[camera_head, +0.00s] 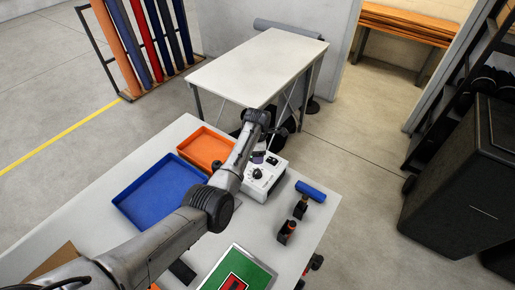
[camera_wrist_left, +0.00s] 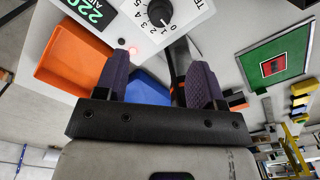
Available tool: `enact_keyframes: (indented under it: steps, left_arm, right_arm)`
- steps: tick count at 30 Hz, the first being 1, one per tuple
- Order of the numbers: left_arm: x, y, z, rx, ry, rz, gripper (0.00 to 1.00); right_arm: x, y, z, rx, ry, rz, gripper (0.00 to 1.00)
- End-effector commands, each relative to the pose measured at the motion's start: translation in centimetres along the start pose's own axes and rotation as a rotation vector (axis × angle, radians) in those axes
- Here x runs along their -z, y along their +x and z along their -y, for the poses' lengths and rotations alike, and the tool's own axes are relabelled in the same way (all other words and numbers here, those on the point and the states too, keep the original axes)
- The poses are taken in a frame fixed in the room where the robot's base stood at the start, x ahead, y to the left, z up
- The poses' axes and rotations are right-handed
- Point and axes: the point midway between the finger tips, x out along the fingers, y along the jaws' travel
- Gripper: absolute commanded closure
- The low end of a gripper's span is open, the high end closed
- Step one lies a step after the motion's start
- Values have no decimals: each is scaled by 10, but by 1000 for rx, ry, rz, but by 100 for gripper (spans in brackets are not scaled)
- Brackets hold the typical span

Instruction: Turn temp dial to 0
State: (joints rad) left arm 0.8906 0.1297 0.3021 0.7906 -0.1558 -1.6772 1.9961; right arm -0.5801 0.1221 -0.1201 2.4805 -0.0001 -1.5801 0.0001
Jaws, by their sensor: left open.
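The white control box (camera_head: 263,187) stands on the white table and is partly covered by my left arm. In the left wrist view, the round black temp dial (camera_wrist_left: 158,12) is on the white panel at the top edge, ringed by printed numbers; I cannot tell its exact setting. A green-lit display (camera_wrist_left: 88,12) reading "220" sits left of it, and a small red light glows below. My left gripper (camera_wrist_left: 158,68) is open, with nothing between its two dark purple fingers, which are apart from the dial. In the head view, the left gripper (camera_head: 263,154) is over the box's far side.
An orange tray (camera_head: 182,150) and a blue tray (camera_head: 119,198) lie left of the box. A blue-headed tool (camera_head: 311,191) and small black-and-red items stand to its right. A green board (camera_head: 262,273) lies at the near side. Another table (camera_head: 262,62) stands behind.

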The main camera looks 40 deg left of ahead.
Motion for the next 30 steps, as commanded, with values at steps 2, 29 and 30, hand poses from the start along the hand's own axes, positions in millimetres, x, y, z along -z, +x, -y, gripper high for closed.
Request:
enact_keyframes:
  steps: [2,29,30]
  left_arm:
    - [0,-8,0,-1,0,1,37]
    - [0,-18,0,1,55,1,37]
    - [0,-18,0,1,99,1,37]
  right_arm:
    - [0,0,-1,-2,-3,1,28]
    - [0,0,2,5,6,0,28]
    - [0,0,2,5,6,0,28]
